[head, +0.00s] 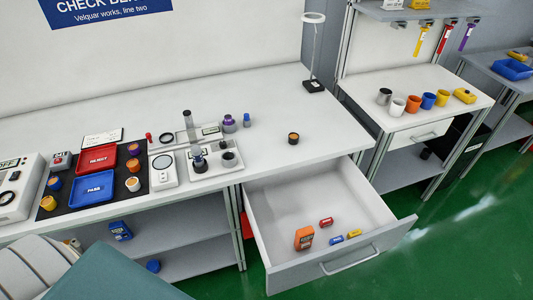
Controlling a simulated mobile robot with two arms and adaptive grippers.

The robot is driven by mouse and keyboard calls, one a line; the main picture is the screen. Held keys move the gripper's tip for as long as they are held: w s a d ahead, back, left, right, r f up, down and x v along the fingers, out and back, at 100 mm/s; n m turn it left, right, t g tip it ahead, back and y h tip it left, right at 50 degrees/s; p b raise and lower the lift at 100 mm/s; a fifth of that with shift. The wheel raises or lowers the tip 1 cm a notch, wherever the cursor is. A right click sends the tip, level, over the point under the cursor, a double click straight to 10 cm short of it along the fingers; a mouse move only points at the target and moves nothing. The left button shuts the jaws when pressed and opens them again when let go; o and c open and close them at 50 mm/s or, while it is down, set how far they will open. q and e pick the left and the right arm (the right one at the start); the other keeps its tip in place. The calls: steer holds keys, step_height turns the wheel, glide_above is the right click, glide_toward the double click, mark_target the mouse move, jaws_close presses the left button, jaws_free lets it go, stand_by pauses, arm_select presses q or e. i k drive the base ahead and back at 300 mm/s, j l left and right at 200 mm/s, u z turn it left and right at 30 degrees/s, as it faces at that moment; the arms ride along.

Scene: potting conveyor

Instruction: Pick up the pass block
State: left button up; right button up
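No block with a readable pass label shows. An open drawer (283,237) under the bench holds a small blue block (336,240), a yellow one (354,234) and a red one (326,222), all lying near its front. An orange device (304,238) stands to their left. I cannot tell which of these is the pass block. On the bench a blue tray (95,186) reads PASS and a red tray (97,159) reads REJECT. Neither of my grippers is in view.
The drawer sticks out over the green floor. A second table (418,90) with several coloured pots stands at the right.

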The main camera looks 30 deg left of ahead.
mark_target(339, 239)
steer(key=j+u, duration=0.5)
steer(key=i+j+u, duration=0.1)
steer(key=j+u, duration=0.4)
steer(key=i+j+u, duration=0.2)
steer(key=j+u, duration=0.3)
steer(key=j+z, duration=0.15)
steer(key=z, duration=2.25)
steer(key=i+l+u, duration=0.3)
steer(key=u, duration=0.15)
steer(key=i+l+u, duration=0.3)
steer(key=u, duration=0.15)
steer(key=i+l+u, duration=0.2)
steer(key=l+u, duration=0.25)
steer(key=l, duration=0.15)
steer(key=i+l+u, duration=0.15)
steer(key=l+u, duration=0.7)
steer(key=l, duration=0.2)
steer(key=l+u, duration=0.45)
steer(key=l, duration=0.15)
steer(key=k+l+u, duration=0.2)
steer(key=l+u, duration=0.25)
steer(key=k+l+u, duration=0.2)
steer(key=l+u, duration=0.25)
steer(key=l, duration=0.15)
